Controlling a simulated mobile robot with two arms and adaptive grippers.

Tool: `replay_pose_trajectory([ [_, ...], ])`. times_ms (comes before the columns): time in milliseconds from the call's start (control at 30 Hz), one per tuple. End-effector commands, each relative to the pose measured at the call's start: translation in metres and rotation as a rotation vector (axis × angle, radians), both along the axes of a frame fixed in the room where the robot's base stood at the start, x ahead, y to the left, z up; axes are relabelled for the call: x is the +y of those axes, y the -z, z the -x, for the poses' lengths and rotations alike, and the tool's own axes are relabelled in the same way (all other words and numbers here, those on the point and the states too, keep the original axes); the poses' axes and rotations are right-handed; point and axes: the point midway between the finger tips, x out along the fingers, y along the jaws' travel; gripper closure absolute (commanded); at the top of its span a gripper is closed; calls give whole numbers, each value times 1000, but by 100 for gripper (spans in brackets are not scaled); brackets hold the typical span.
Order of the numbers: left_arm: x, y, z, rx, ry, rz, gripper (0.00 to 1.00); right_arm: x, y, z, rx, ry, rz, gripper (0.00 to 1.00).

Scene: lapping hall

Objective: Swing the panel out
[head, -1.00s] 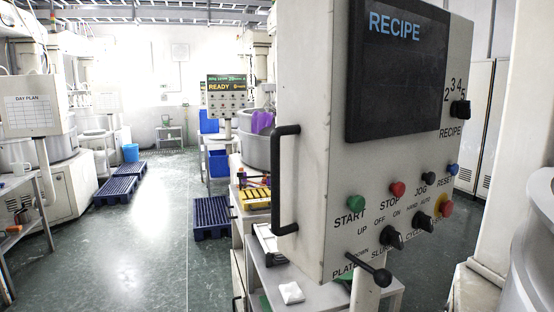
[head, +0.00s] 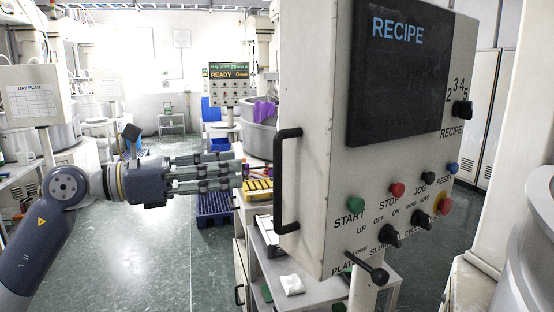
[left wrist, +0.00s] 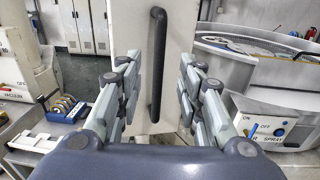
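The panel (head: 375,170) is a pale control box with a dark RECIPE screen, buttons and knobs. A black bar handle (head: 279,185) stands upright on its left side face. My left gripper (head: 238,171) points right toward the handle, with its fingertips a short way left of it. In the left wrist view the fingers are spread open, with the handle (left wrist: 155,65) seen in the gap between them. The gripper appears empty and apart from the handle. My right gripper is not in view.
A black lever (head: 378,275) sticks out at the panel's lower front. The green floor (head: 150,260) at left is clear.

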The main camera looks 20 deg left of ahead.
Motion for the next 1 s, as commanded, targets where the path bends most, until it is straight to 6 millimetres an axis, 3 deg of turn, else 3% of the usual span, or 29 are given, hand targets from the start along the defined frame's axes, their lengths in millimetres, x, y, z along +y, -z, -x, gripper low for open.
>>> replay_pose_trajectory([
  [500,-69,-5,-54,3,4,10,65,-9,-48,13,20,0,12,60],
  [967,-80,0,-64,2,1,7,65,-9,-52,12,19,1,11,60],
  [1000,-80,0,-64,2,1,7,72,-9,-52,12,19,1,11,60],
])
